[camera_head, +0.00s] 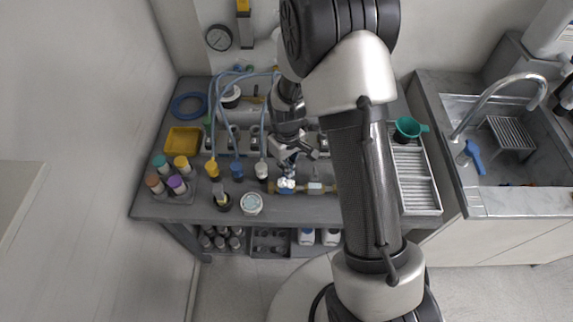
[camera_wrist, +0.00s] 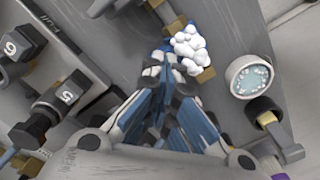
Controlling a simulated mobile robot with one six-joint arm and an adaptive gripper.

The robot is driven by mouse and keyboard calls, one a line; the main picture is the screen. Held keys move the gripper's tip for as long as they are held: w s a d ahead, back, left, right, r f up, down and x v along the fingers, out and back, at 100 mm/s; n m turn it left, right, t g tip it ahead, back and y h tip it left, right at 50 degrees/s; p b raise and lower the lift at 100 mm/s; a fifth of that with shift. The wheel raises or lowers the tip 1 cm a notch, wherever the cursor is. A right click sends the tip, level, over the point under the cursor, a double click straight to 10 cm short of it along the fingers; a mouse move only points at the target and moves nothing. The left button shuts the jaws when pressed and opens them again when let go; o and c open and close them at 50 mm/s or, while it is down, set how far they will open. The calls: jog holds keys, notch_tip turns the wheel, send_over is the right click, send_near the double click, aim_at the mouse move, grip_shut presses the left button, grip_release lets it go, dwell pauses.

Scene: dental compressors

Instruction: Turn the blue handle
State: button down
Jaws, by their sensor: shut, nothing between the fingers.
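My gripper (camera_head: 286,172) reaches down over the front middle of the grey bench. It is shut, with nothing held. Its fingertips come together near the upper middle of the wrist view (camera_wrist: 166,66). A small blue handle (camera_head: 286,190) shows just below the fingertips, on a brass fitting (camera_head: 312,188) that lies along the bench. White foam (camera_wrist: 190,48) sits on the brass part, close beside the fingertips in the wrist view. The fingers hide much of the handle there, and I cannot tell whether they touch it.
A round white-rimmed dish (camera_head: 252,203) stands left of the fitting. Hoses with yellow, blue and white ends hang behind it. Coloured-cap bottles (camera_head: 168,176) and a yellow tray (camera_head: 183,141) are at left. A slatted rack (camera_head: 414,180) and sink (camera_head: 518,165) are at right.

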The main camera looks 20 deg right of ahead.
jog(key=m, duration=0.4)
jog(key=shift+m+p, duration=0.3)
jog(key=shift+p, duration=0.05)
jog(key=shift+m, duration=1.7)
jog(key=c, duration=2.4)
grip_release()
